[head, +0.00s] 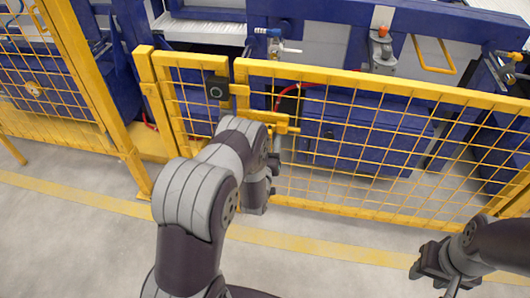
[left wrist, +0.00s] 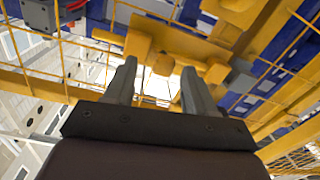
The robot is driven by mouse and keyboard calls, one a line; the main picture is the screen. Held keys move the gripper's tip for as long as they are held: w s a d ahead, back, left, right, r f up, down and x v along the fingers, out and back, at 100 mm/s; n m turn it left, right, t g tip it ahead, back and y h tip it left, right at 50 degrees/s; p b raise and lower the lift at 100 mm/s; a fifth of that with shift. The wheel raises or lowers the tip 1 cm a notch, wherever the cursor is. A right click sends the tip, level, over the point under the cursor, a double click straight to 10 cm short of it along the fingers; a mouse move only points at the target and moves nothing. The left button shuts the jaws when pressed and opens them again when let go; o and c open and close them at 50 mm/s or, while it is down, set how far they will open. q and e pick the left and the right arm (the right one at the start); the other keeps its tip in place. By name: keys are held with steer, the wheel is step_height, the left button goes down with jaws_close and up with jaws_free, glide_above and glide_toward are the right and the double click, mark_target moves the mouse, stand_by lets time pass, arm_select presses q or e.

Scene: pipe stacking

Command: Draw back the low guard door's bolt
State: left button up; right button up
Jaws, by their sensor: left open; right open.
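The low guard door (head: 370,85) is a yellow mesh panel across the middle of the head view. Its yellow bolt (head: 283,125) lies near the door's left edge, partly hidden behind my left arm. In the left wrist view my left gripper (left wrist: 158,72) is open, its two grey fingers pointing up at the yellow bolt assembly (left wrist: 185,45). My right gripper (head: 435,270) is open and empty, low at the right, apart from the door.
A black box with a round face (head: 216,90) sits on the fence left of the bolt. Blue machinery (head: 360,135) stands behind the mesh. A taller yellow fence (head: 75,70) is at the left. The grey floor (head: 330,270) in front is clear.

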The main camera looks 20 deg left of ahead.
arm_select(q)
steer(key=p+v, duration=0.1)
steer(key=v, duration=0.9)
steer(key=shift+s+d, duration=0.1)
